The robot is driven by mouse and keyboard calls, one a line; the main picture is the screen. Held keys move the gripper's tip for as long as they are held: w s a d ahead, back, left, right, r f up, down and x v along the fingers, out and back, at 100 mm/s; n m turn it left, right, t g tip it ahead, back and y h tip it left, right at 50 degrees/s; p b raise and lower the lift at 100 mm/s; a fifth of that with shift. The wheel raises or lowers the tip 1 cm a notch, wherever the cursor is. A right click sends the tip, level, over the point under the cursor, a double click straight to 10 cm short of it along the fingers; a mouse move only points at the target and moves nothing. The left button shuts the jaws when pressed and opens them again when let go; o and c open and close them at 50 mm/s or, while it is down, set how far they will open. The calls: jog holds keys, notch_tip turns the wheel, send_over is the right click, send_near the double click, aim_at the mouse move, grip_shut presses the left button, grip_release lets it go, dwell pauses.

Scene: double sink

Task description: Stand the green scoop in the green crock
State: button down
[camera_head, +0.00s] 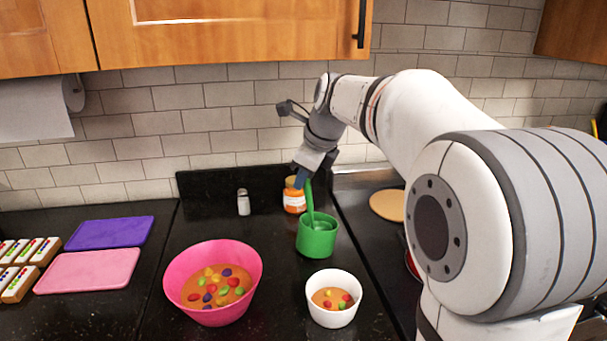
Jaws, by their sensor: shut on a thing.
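The green crock (318,243) stands upright on the dark counter, right of the pink bowl. The green scoop (309,203) is upright with its handle up. Its lower end is in the mouth of the crock, and I cannot tell if it touches the bottom. My gripper (303,178) is above the crock, pointing down, shut on the top of the scoop's handle. The fingertips are small and partly dark in this view.
A pink bowl (252,272) and a white bowl (345,314) hold colourful pieces in front. An orange jar (293,200) stands close behind the crock. A small shaker (243,203) is further left. Purple (110,233) and pink boards (88,271) lie at left.

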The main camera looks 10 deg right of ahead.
jog(key=c, duration=1.3)
grip_release()
jog(key=shift+r, duration=0.1)
jog(key=v, duration=0.7)
jog(key=shift+s+d+r+p, duration=0.1)
jog(key=shift+d+r+p, duration=0.05)
jog(key=shift+r+p, duration=0.15)
